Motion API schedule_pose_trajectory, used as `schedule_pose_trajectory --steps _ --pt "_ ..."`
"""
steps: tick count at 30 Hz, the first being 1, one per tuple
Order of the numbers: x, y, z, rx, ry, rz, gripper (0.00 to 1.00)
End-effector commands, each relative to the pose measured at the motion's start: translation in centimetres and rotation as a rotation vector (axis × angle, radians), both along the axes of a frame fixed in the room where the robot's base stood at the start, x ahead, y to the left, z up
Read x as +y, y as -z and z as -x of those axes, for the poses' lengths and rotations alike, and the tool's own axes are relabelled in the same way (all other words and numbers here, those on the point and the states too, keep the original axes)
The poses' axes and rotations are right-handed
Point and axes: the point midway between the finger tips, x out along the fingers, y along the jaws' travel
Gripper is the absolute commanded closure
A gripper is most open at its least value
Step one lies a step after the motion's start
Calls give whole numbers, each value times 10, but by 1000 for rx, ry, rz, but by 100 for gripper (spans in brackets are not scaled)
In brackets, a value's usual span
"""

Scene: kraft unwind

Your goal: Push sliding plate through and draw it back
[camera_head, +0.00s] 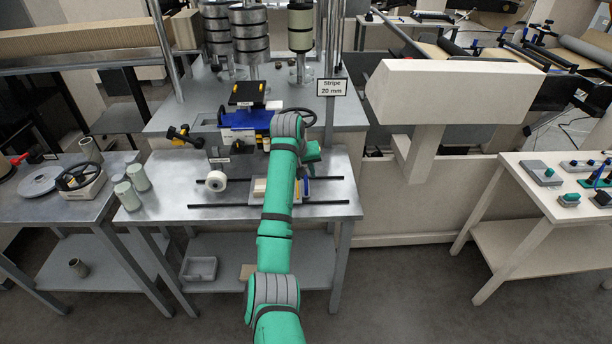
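A pale block (259,188) sits between two black rails on the grey metal table (160,208), partly behind my green arm. I cannot tell whether it is the sliding plate. A black square plate (247,92) with a yellow edge sits higher up, above a blue block (236,120). My arm reaches forward over the table, and its wrist bends down to the right of the pale block. My gripper is largely hidden by the arm, so its fingers and any contact cannot be made out.
Two pale green cylinders (138,177) stand at the table's left. A "Stripe 20 mm" sign (332,87) stands behind. A beige T-shaped body (440,95) rises at right.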

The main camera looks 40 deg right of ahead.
Motion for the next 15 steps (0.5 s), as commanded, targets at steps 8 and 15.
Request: schedule_pose_trajectory --steps 8,15 --pt "20 -49 10 -2 1 1 71" --pt "31 -75 16 -1 1 1 71"
